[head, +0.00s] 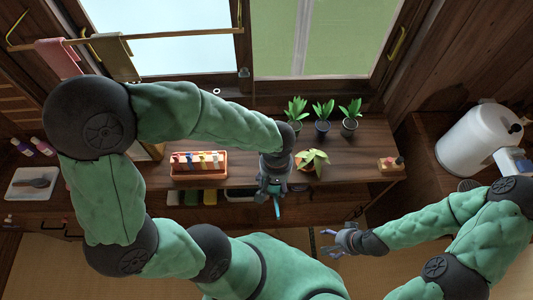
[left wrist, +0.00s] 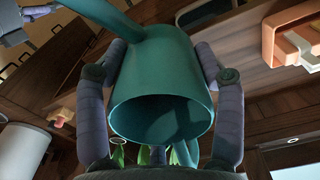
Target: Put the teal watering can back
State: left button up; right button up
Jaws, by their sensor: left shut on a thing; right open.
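The teal watering can (left wrist: 165,70) fills the middle of the left wrist view, its round opening facing the camera. My left gripper (head: 273,187) is shut on it, with one finger on each side of its body. In the head view the gripper hides most of the can; only a thin teal part (head: 277,208) shows below it, at the front edge of the wooden counter (head: 235,150). My right gripper (head: 342,241) is open and empty, low in front of the counter, apart from everything.
A potted plant with yellowish leaves (head: 312,162) stands just right of my left gripper. Several dark-potted plants (head: 322,115) line the window side. A small wooden block with pegs (head: 391,164) sits right; bare counter lies between.

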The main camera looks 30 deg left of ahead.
pick_arm(q)
jog(key=w+a+f+b, duration=0.1)
jog(key=w+a+f, duration=0.3)
jog(key=w+a+f+b, duration=0.1)
jog(key=w+a+f, duration=0.3)
jog(key=w, duration=0.1)
jog(key=shift+f+b, duration=0.2)
jog(key=shift+b, duration=0.2)
jog(key=shift+w+a+f, duration=0.35)
jog(key=shift+w+f, duration=0.05)
jog(key=shift+f, duration=0.15)
notch_tip(320, 180, down, 3)
jog(key=shift+w+a+f+b, duration=0.1)
jog(key=shift+w+f+b, duration=0.1)
jog(key=shift+b, duration=0.55)
jog(key=shift+s, duration=0.1)
